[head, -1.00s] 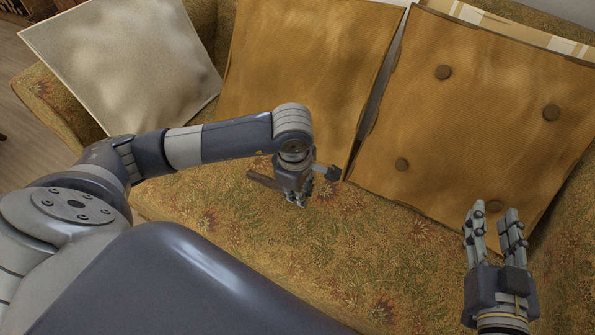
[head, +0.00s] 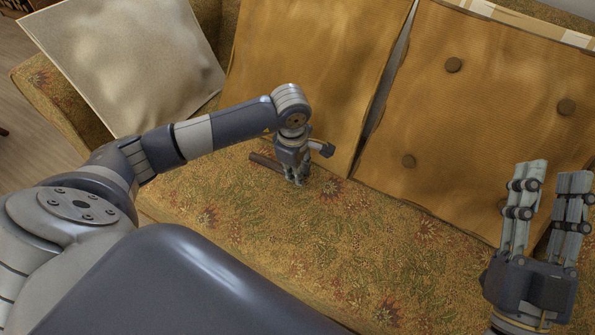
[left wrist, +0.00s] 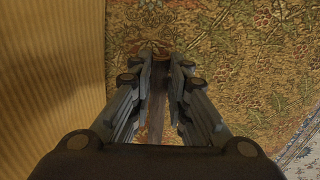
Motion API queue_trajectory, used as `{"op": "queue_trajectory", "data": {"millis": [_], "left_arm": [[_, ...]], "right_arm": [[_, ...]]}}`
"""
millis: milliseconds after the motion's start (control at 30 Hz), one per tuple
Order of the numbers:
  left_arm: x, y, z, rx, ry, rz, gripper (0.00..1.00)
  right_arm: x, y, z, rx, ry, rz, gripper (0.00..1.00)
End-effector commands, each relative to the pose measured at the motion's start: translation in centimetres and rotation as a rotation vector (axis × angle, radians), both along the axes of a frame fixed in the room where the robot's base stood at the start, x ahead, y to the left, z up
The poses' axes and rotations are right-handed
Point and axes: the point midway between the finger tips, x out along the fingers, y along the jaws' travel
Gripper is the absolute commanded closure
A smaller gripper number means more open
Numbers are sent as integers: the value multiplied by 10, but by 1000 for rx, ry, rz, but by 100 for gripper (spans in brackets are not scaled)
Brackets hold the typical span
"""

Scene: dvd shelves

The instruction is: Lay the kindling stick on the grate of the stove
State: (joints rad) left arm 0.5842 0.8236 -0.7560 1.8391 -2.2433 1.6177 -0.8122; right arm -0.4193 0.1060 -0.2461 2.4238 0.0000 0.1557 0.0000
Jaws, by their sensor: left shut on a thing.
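The kindling stick (head: 264,162) is a thin dark brown piece. In the head view its left end sticks out beside my left gripper (head: 297,180), low over the flowered sofa seat. In the left wrist view the stick (left wrist: 156,105) runs lengthwise between the two fingers of the left gripper (left wrist: 161,60), which are shut on it. Part of it is hidden by the fingers. My right gripper (head: 552,172) is empty, its fingers apart and pointing up, at the right edge of the head view. The stove and its grate are in neither view.
The sofa seat (head: 300,240) lies under both grippers. Mustard cushions (head: 310,60) and (head: 470,120), the right one buttoned, lean behind, with a pale cushion (head: 125,60) at the left. Wooden floor (head: 25,150) shows at far left. A patterned rug (left wrist: 302,150) shows in the left wrist view.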

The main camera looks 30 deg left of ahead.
Motion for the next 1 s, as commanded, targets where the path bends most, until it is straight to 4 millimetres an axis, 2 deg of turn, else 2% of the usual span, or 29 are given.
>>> {"op": "queue_trajectory", "data": {"millis": [467, 500, 600, 1000], "left_arm": [[0, 0, -2, 0, 0, 0, 98], [0, 0, -2, 0, 0, 0, 82], [0, 0, -2, 0, 0, 0, 64], [0, 0, 0, 0, 0, 0, 64]], "right_arm": [[-4, 0, 6, 11, -37, 2, 63], [-5, -1, 7, 13, -44, 2, 63], [-6, -1, 7, 14, -46, 2, 63], [-4, 0, 6, 10, -33, 3, 63]]}}
